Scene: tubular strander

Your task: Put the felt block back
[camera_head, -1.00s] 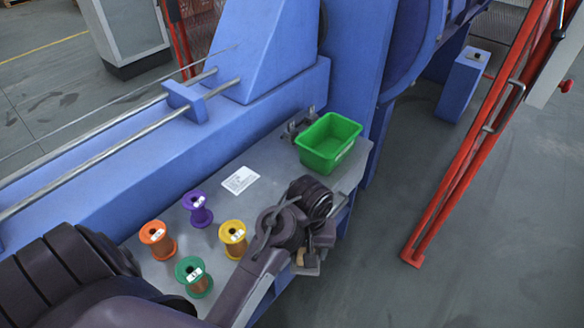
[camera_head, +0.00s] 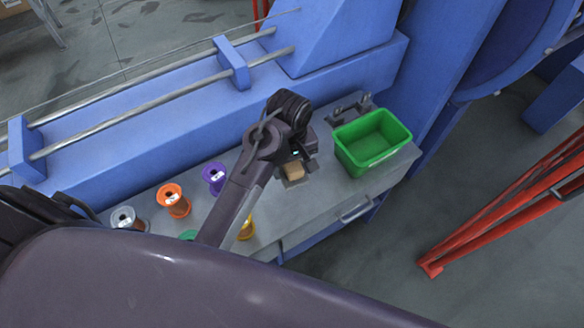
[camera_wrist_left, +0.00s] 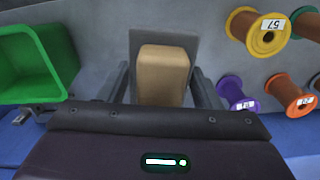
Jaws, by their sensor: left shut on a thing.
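The felt block, a tan block (camera_head: 293,169), is held in my left gripper (camera_head: 296,170) over the bench top, left of the green bin. In the left wrist view the tan block (camera_wrist_left: 162,75) sits between the two dark fingers of my left gripper (camera_wrist_left: 162,88), which is shut on it. A flat grey square (camera_wrist_left: 165,40) shows behind the block; I cannot tell whether it is part of the block or lies apart from it. The gap between block and bench is unclear. My right gripper is not in view.
A green bin (camera_head: 371,142) stands on the grey bench (camera_head: 315,215). Orange (camera_head: 173,201), purple (camera_head: 214,178), yellow (camera_head: 246,230) and other spools stand at left, partly behind my arm. The blue machine (camera_head: 150,135) rises behind. A red frame (camera_head: 510,210) stands at right.

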